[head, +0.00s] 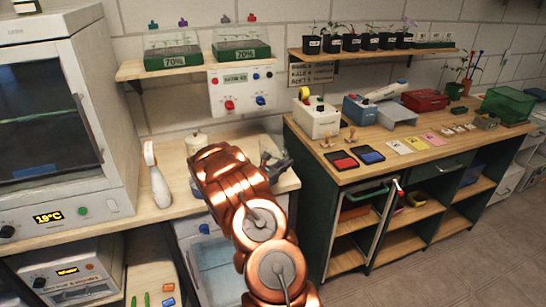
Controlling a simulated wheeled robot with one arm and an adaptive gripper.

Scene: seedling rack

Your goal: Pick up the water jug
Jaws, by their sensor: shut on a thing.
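My gripper (274,163), dark grey, shows just right of my copper wrist, over the right end of the pale wooden counter. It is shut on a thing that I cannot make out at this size. A cream object with a small knob on top (196,140) shows behind and left of my wrist. Its lower part is hidden by my arm, and I cannot tell whether it is the water jug. No other thing in view is clearly a jug.
A white spray bottle (158,182) stands on the counter (150,222), left of my arm, beside a glass-doored incubator (62,110). A shelf with green trays (136,70) hangs above. At right, a green workbench (440,150) holds stamp pads, cards and boxes. Floor is clear at lower right.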

